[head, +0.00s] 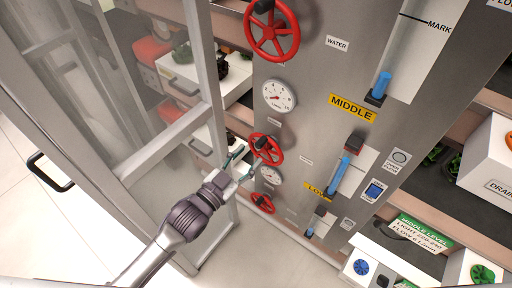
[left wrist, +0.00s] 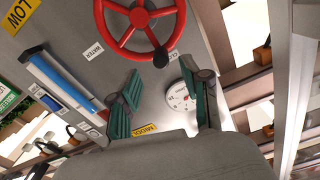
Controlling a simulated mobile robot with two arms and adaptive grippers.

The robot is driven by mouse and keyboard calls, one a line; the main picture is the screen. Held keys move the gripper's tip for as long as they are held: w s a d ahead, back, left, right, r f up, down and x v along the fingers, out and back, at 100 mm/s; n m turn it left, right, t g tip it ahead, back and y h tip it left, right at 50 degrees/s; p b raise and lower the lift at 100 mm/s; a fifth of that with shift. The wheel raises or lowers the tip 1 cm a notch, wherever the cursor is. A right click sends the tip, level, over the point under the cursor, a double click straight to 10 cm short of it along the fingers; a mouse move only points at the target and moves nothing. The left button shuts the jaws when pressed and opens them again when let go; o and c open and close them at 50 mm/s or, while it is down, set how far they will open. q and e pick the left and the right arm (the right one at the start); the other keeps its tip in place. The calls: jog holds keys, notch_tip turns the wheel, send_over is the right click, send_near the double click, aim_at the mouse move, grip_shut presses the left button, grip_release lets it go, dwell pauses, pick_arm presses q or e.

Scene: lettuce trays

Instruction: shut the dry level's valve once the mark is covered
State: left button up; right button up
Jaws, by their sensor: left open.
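The grey panel (head: 318,75) carries three red valve wheels: an upper one (head: 272,30), a middle one (head: 266,149) and a lower one (head: 264,203). My left gripper (head: 243,164) is open beside the middle wheel. In the left wrist view that wheel (left wrist: 140,22) lies beyond the open fingers (left wrist: 160,75), with nothing between them. The upper gauge tube has a short blue column (head: 382,85), well below its MARK line (head: 413,17). The middle tube's blue column (head: 339,174) is long; I cannot make out its mark. I cannot tell which level is the dry one. My right gripper is out of view.
A round dial (head: 279,95) sits above the middle wheel and a smaller one (head: 270,175) below it. A glass door with a metal frame (head: 170,135) stands close at the left of my arm. Trays (head: 490,155) stand on shelves at the right.

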pick_arm(q)
jog(key=v, duration=0.6)
jog(key=shift+s+a, duration=0.2)
jog(key=shift+s, duration=0.05)
jog(key=s+a+f+n+g+y, duration=0.2)
jog(key=a+f+y, duration=0.15)
jog(key=f, duration=0.65)
jog(key=s+a+f+n+g+y, duration=0.15)
jog(key=a+f, duration=0.25)
jog(key=f, duration=0.7)
jog(key=s+a+f+n+g+y, duration=0.1)
jog(key=a+f+y, duration=0.25)
jog(key=f, duration=0.65)
jog(key=s+a+f+n+g+y, duration=0.1)
jog(key=s+a+f+g, duration=0.1)
jog(key=s+f, duration=0.45)
jog(key=s+a+f+n+g, duration=0.1)
jog(key=s+a+f+g, duration=0.2)
jog(key=s+f, duration=0.35)
jog(key=s+f+g, duration=0.2)
jog(key=s+f, duration=0.1)
jog(key=s, duration=0.6)
jog(key=s+f+n+g+y, duration=0.1)
jog(key=s+f+g, duration=0.1)
jog(key=s, duration=0.7)
jog(key=shift+a+f, duration=0.25)
jog(key=shift+f, duration=0.25)
